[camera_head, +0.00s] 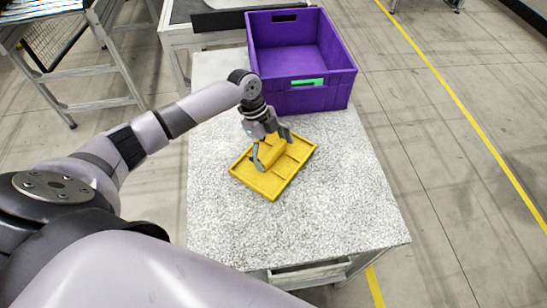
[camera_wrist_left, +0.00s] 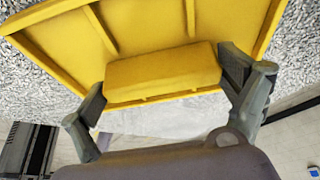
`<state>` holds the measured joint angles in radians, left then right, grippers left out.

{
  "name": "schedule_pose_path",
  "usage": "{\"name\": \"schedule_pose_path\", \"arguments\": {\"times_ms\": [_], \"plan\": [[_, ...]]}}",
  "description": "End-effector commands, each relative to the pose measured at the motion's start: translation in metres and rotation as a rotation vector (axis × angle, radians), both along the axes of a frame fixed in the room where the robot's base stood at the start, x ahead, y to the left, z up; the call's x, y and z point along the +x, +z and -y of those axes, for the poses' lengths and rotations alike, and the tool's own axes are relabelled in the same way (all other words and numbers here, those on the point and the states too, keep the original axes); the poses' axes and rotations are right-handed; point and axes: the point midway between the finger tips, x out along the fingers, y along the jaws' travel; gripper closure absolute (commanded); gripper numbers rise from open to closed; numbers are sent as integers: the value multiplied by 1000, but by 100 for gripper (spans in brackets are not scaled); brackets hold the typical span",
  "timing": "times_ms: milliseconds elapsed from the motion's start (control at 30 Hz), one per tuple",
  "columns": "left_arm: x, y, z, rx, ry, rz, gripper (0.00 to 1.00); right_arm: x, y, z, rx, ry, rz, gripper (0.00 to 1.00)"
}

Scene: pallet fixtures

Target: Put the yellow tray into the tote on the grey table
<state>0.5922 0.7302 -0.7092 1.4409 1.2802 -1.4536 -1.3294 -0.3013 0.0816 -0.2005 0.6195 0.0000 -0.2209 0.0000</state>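The yellow tray (camera_head: 292,168) is a shallow rectangle with low ribs and a raised block in its middle. It is on or just above the grey speckled table (camera_head: 330,205), below the tote. My left gripper (camera_head: 273,146) is over the middle of the tray with its fingers down. In the left wrist view its fingers (camera_wrist_left: 165,78) lie against the two ends of the raised block of the tray (camera_wrist_left: 150,28), apparently shut on it. The purple tote (camera_head: 310,98) stands open and empty-looking at the far end of the table. My right gripper is not in view.
The tote has a green label (camera_head: 307,82) on its near wall. Bare tabletop lies in front of the tray and to its right. A rack (camera_head: 75,75) and another workbench stand behind at the left. Open floor with a yellow line lies to the right.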

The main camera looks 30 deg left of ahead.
Motion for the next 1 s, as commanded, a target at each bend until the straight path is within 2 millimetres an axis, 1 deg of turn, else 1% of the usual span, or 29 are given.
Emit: {"name": "schedule_pose_path", "arguments": {"times_ms": [33, 67, 500, 533, 600, 833, 1000], "plan": [[0, 0, 0, 0, 0, 0, 13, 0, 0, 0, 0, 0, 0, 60], [0, 0, 0, 0, 0, 0, 15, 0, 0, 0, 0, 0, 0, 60], [0, 1, 0, 0, 0, 0, 44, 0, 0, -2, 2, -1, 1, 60], [1, 1, 0, 0, 0, 1, 45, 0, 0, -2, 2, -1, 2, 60], [1, 1, 0, 0, 1, 2, 50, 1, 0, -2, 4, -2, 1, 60], [1, 4, 0, -1, 0, 3, 50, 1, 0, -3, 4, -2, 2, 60], [2, 17, 0, -1, 0, 5, 50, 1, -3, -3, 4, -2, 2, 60]]}}
